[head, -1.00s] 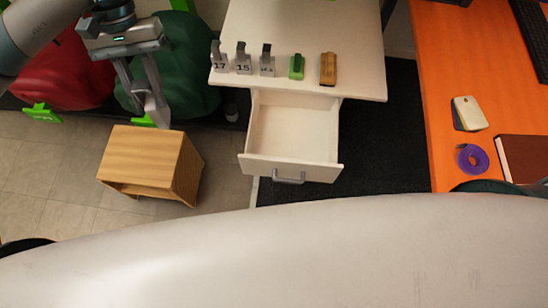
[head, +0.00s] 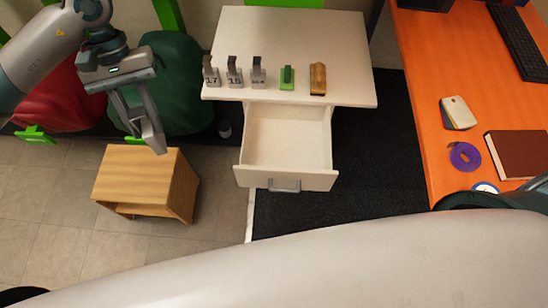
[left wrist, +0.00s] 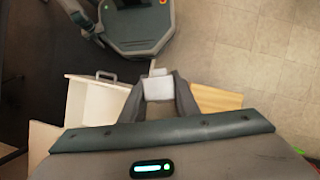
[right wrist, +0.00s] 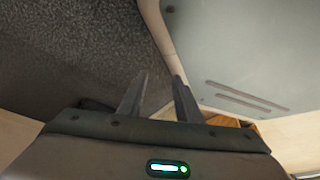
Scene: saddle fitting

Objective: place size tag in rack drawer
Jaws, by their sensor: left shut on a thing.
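My left gripper (head: 152,141) hangs in the air above and beside a small wooden box, left of the white rack (head: 300,30). In the left wrist view its fingers are shut on a small pale grey piece (left wrist: 157,86), likely the size tag; no number on it is readable. The rack's drawer (head: 286,180) is pulled open, and its visible interior is empty. Three grey size tags stand on the rack top: one marked 17 (head: 211,76), one marked 15 (head: 235,77) and a third (head: 258,78) hard to read. My right gripper (right wrist: 160,76) is open and empty.
A green block (head: 287,80) and a brown brush-like piece (head: 318,80) stand on the rack top. The wooden box (head: 138,175) is on the floor left of the drawer. An orange desk (head: 415,100) with a purple tape roll (head: 465,156) is at right.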

